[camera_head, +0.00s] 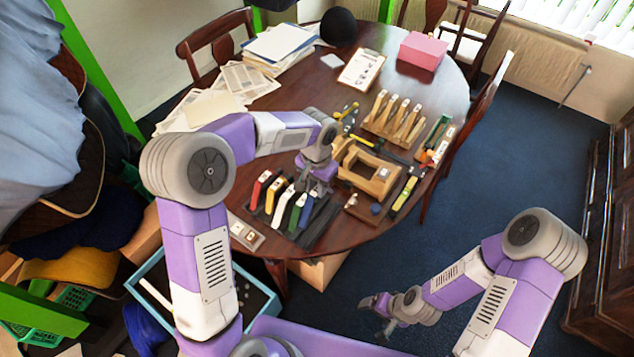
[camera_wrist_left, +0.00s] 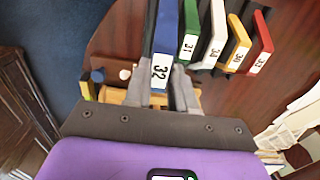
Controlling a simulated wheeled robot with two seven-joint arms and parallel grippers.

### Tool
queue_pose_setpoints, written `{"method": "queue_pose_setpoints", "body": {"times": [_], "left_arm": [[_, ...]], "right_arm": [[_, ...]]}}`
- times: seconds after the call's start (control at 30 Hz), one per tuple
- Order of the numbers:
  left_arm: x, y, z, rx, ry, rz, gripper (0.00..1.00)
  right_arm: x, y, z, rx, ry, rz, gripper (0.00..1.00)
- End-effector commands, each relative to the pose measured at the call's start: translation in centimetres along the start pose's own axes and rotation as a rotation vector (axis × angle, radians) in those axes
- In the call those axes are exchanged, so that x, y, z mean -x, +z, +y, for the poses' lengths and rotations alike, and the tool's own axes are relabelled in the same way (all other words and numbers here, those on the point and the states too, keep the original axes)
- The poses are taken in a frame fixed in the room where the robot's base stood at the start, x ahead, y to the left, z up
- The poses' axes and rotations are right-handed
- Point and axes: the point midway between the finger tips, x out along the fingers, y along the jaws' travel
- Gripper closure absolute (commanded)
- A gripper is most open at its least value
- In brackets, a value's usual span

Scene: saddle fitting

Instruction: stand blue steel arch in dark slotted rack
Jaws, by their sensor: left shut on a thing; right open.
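The blue steel arch (camera_wrist_left: 164,40), labelled 32, is between the fingers of my left gripper (camera_wrist_left: 163,88), which is shut on it. In the head view the left gripper (camera_head: 314,184) is over the right part of the dark slotted rack (camera_head: 322,226), with the blue arch (camera_head: 306,212) below it. The blue arch stands beside the green one, in line with the row. Its lower end is hidden, so I cannot tell whether it is fully seated in a slot. My right gripper (camera_head: 376,304) is open and empty, away from the table over the floor.
Red (camera_wrist_left: 262,42), orange (camera_wrist_left: 238,44), white (camera_wrist_left: 214,36) and green (camera_wrist_left: 189,32) arches stand in the rack. A wooden frame (camera_head: 368,172) and a block of wooden-handled tools (camera_head: 396,120) are right of the left gripper. A small labelled plate (camera_head: 244,232) lies left of the rack.

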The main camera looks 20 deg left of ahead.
Motion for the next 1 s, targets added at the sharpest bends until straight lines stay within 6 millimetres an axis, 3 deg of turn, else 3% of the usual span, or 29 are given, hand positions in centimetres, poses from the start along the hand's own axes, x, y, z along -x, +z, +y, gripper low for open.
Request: {"method": "queue_pose_setpoints", "body": {"times": [0.5, 1.0], "left_arm": [[-5.6, 0.0, 0.0, 0.001, 0.001, 0.000, 1.00], [-5.4, 0.1, 0.0, 0.000, 0.000, 0.001, 1.00]], "right_arm": [[-4.3, -0.2, 1.6, 0.000, 0.000, 0.001, 0.21], [-3.9, -0.2, 1.5, 0.000, 0.000, 0.001, 0.21]]}}
